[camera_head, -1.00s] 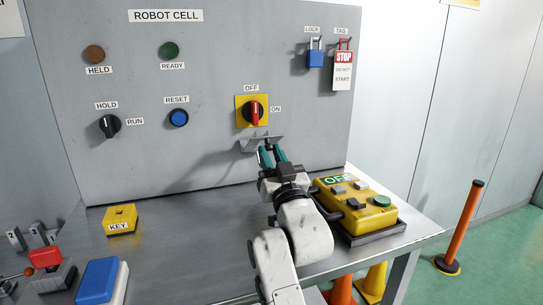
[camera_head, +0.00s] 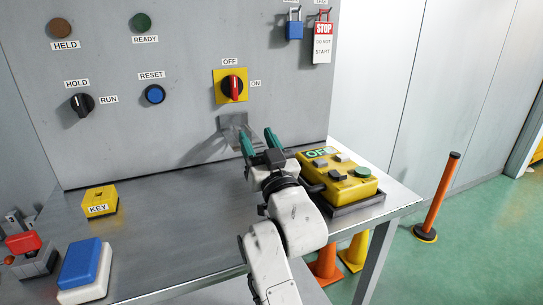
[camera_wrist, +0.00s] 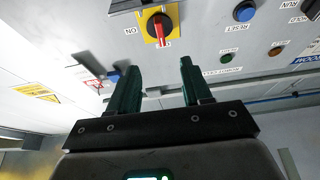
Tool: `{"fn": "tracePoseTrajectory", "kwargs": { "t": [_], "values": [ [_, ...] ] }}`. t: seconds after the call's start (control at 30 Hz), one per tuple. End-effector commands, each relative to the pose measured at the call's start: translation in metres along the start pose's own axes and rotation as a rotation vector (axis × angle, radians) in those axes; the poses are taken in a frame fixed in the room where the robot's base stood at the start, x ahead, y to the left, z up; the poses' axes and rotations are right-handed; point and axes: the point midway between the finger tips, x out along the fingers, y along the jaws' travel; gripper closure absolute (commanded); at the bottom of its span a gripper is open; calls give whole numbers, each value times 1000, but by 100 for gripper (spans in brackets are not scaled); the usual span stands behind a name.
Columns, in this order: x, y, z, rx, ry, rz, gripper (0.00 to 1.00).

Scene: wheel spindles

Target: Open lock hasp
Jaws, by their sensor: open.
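The grey metal hasp (camera_head: 232,124) is on the panel just below the red rotary switch (camera_head: 233,88) with its yellow plate. Its plate slopes outward and down, and the left finger partly covers its lower part. In the wrist view, which is upside down, a piece of the hasp (camera_wrist: 127,5) shows at the top edge above the red switch (camera_wrist: 160,28). My gripper (camera_head: 257,134) is in front of and slightly right of the hasp. Its green fingers are apart with nothing between them, as the wrist view shows too (camera_wrist: 158,68). I cannot tell whether a finger touches the hasp.
A blue padlock (camera_head: 294,28) and a red-and-white tag (camera_head: 322,42) hang at the panel's upper right. A yellow button box (camera_head: 345,183) stands right of my arm. A yellow key block (camera_head: 100,201) and a blue-and-white block (camera_head: 84,268) are at left. The middle table is clear.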

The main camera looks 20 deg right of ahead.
Motion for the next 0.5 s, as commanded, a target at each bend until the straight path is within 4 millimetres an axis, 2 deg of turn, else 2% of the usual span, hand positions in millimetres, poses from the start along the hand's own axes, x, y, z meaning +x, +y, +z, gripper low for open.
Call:
{"fn": "tracePoseTrajectory", "kwargs": {
  "t": [0.03,0.2,0.4,0.5],
  "values": [
    [-12,-1,-3,-1,-1,-2,51],
    [-46,0,-17,-1,0,-1,51],
    [-73,0,-28,-1,0,-1,51],
    [-79,0,-32,0,0,0,51]
  ]
}}
